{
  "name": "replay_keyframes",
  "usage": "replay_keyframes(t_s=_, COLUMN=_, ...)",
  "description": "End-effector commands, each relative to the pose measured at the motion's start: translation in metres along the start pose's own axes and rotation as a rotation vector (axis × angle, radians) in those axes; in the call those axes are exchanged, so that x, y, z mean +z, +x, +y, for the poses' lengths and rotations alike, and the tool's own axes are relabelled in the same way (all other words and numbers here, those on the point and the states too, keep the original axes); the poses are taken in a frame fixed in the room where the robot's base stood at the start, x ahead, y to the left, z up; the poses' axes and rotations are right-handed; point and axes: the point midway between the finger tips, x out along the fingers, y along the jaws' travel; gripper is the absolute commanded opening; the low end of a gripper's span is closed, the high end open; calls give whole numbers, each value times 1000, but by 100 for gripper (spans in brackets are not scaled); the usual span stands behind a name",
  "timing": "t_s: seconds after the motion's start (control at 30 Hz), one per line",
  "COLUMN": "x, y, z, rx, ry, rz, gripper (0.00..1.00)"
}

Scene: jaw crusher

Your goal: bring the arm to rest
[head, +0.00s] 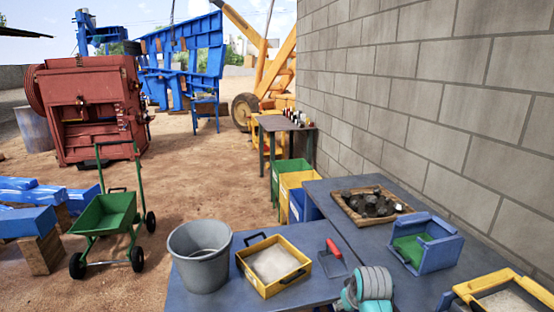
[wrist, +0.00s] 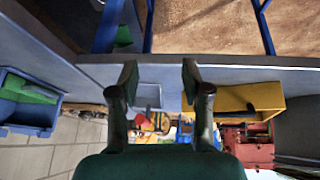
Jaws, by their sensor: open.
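My gripper (wrist: 160,78) shows in the wrist view with its two dark fingers apart. It is open and nothing is held between the fingers. The wrist picture appears upside down, with a grey table edge running across it behind the fingertips. In the head view, a teal and grey rounded part of my arm (head: 368,284) stands over the near table at the bottom edge. My gripper itself is not clearly visible there.
The near table (head: 330,292) holds a grey bucket (head: 200,257), a yellow tray (head: 273,264), a red-handled trowel (head: 333,250), a wooden tray of rocks (head: 347,209) and a blue bin (head: 446,255). A block wall (head: 440,110) bounds the right. A green cart (head: 105,215) stands left on open dirt.

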Motion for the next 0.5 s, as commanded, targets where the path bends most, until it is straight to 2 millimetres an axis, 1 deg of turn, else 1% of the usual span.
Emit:
replay_keyframes(t_s=0.03, x=22, y=13, z=-5, rx=3, ry=5, rz=10, gripper=48)
replay_keyframes(t_s=0.17, x=64, y=34, z=-16, rx=15, ry=21, rz=59, gripper=48)
replay_keyframes(t_s=0.2, x=77, y=39, z=-19, rx=19, ry=25, rz=75, gripper=48)
replay_keyframes(t_s=0.33, x=119, y=52, z=-29, rx=30, ry=39, rz=125, gripper=48)
replay_keyframes(t_s=0.5, x=175, y=57, z=-43, rx=44, ry=57, rz=191, gripper=48)
